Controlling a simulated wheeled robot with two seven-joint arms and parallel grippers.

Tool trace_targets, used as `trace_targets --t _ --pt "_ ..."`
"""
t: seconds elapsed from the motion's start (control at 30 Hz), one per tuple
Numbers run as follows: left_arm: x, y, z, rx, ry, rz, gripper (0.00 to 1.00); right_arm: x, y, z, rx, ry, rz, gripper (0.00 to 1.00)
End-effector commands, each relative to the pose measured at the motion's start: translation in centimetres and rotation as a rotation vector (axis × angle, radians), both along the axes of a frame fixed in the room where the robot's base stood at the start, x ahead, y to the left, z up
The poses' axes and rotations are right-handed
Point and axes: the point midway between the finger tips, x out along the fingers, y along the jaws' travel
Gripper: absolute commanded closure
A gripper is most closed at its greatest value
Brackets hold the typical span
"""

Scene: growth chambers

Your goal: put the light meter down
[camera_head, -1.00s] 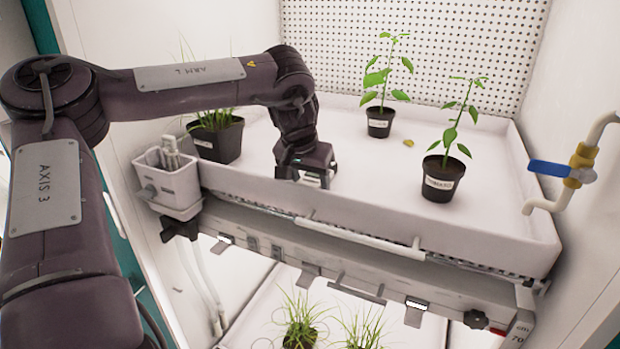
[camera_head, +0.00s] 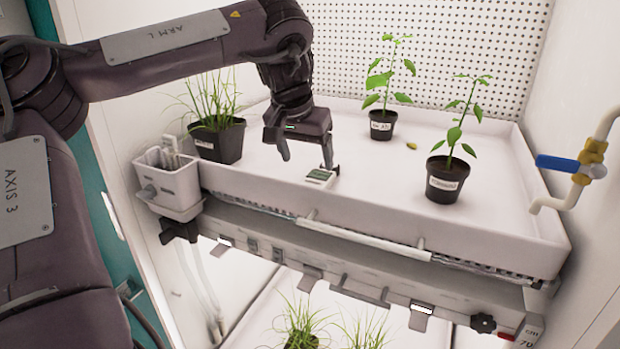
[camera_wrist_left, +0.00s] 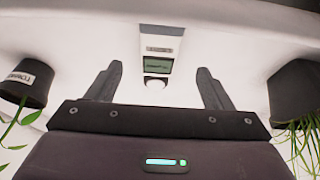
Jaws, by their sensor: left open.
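The light meter (camera_head: 320,177) is a small pale device with a dark greenish screen. It lies on the white tray (camera_head: 390,215) near the front edge. It also shows in the left wrist view (camera_wrist_left: 160,62), between and beyond the fingertips. My left gripper (camera_head: 306,162) is open and empty, raised just above the tray, with one finger to the left of the meter and the other close by its far edge. In the left wrist view my left gripper (camera_wrist_left: 158,80) has its fingers spread apart. My right gripper is not in view.
A grass pot (camera_head: 218,142) stands left of the gripper. Two leafy potted plants, one at the back (camera_head: 382,124) and one at the right (camera_head: 446,180), stand on the tray. A grey box (camera_head: 168,182) hangs at the left corner. A blue-handled valve (camera_head: 556,163) is at the right.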

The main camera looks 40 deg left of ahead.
Motion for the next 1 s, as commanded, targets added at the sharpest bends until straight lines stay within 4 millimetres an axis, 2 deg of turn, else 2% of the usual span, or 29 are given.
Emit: trace_targets --t 0.1,0.3,1.0 --pt "-0.8 -0.2 1.9 0.002 -0.003 0.0 0.26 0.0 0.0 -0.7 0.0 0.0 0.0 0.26" --pt "-1.5 -0.4 3.7 0.001 0.0 0.001 0.26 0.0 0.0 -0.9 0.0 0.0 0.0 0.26" --pt "-1.6 -0.5 3.9 0.0 0.001 0.0 0.26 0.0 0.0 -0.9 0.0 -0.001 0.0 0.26"
